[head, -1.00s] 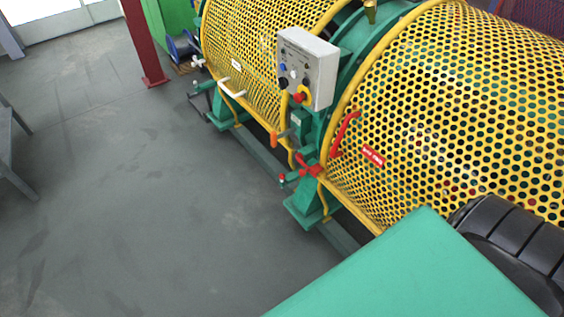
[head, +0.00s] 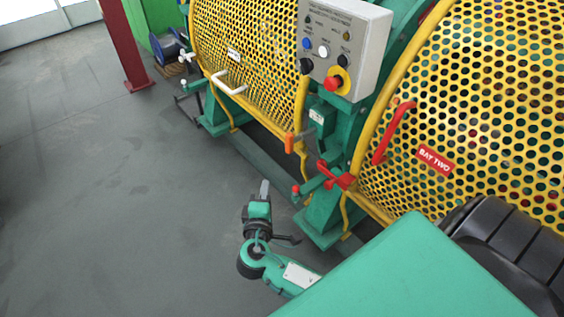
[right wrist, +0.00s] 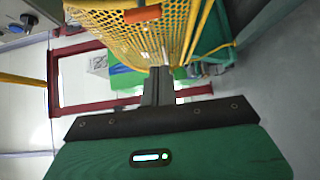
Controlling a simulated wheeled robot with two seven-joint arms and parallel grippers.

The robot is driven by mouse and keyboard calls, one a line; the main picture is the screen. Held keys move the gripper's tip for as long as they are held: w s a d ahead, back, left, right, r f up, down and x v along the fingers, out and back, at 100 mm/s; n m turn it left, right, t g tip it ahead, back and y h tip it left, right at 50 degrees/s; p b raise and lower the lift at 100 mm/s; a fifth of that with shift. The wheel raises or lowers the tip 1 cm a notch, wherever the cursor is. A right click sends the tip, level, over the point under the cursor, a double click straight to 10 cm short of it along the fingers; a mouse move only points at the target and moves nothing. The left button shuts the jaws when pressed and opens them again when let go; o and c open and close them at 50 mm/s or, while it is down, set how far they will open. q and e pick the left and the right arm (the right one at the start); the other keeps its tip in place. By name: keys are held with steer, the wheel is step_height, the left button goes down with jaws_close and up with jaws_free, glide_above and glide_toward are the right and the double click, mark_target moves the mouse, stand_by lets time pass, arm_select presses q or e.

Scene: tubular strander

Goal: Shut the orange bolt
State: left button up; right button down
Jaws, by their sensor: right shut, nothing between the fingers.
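I cannot tell how far the rod is engaged. My right gripper (head: 264,188) is shut and empty, below and left of the bolt and apart from it. Its closed fingers (right wrist: 157,88) also show in the right wrist view, pointing toward the left guard. An orange piece (right wrist: 142,14) lies above them there; I cannot tell whether it is the bolt's grip. My left gripper is out of view.
A control box (head: 343,45) with a red button stands above the bolt. A red lever (head: 393,132) and a red clamp handle (head: 336,177) sit to the right and below. A white handle (head: 229,83) is on the left guard (head: 250,40). The floor at left is clear.

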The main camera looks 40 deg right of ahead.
mark_target(296, 140)
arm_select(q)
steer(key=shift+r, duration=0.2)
arm_select(e)
steer(key=w+d+r, duration=0.1)
steer(key=w+d, duration=0.6)
steer(key=d, duration=0.3)
steer(key=shift+w+d+r+h, duration=0.2)
steer(key=shift+w+d+h, duration=0.05)
steer(key=shift+d+h, duration=0.05)
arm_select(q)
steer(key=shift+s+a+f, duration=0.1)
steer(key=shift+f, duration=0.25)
arm_select(e)
steer(key=d, duration=0.5)
steer(key=shift+w+d+r, duration=0.15)
steer(key=shift+w+d, duration=0.1)
steer(key=shift+d, duration=0.1)
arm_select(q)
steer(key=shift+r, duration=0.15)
arm_select(e)
steer(key=shift+d, duration=0.1)
